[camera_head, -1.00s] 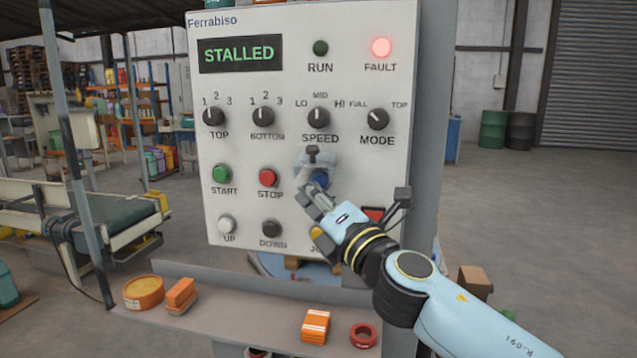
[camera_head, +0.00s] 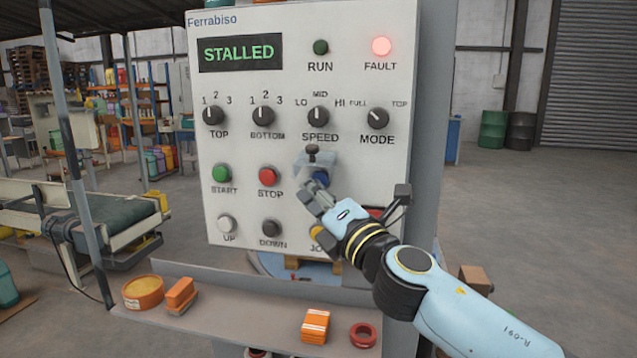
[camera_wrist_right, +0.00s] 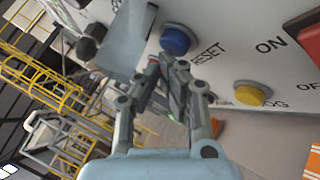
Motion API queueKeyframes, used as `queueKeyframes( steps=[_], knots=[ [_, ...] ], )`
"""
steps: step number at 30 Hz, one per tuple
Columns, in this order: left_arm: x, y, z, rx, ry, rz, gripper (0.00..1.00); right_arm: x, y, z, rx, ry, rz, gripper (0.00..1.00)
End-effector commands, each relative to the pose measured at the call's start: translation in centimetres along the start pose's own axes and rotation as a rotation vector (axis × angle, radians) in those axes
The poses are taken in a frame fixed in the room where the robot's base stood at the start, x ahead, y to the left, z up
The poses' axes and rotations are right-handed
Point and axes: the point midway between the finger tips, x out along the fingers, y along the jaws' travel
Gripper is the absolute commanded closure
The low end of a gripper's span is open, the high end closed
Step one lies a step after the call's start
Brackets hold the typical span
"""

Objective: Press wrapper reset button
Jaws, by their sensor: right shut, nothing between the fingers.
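The blue reset button (camera_head: 320,178) is on the white control panel (camera_head: 290,212). In the right wrist view the blue button (camera_wrist_right: 176,39) shows uncovered beside its RESET label. A pale grey cover (camera_head: 318,160) with a dark knob stands out from the panel just above the button; it also shows left of the button in the wrist view (camera_wrist_right: 125,40). My right gripper (camera_head: 306,188) is shut and empty, its fingertips close to the button's lower left. In the wrist view its fingertips (camera_wrist_right: 166,66) are just below the button; I cannot tell whether they touch. My left gripper is not in view.
The display (camera_head: 240,52) reads STALLED and the FAULT lamp (camera_head: 381,47) glows red. A red stop button (camera_head: 268,177) and a yellow JOG button (camera_wrist_right: 251,93) are near my gripper. A ledge (camera_head: 230,312) below holds tape and small orange things.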

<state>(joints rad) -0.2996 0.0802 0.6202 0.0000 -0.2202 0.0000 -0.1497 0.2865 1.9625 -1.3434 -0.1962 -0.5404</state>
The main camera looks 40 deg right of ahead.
Motion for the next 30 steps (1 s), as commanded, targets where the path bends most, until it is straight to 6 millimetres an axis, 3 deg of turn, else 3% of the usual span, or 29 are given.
queueKeyframes(
  steps=[30],
  knots=[
    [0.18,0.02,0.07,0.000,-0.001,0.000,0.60,0.57,-0.43,0.41,0.000,0.000,0.000,1.00]
  ],
)
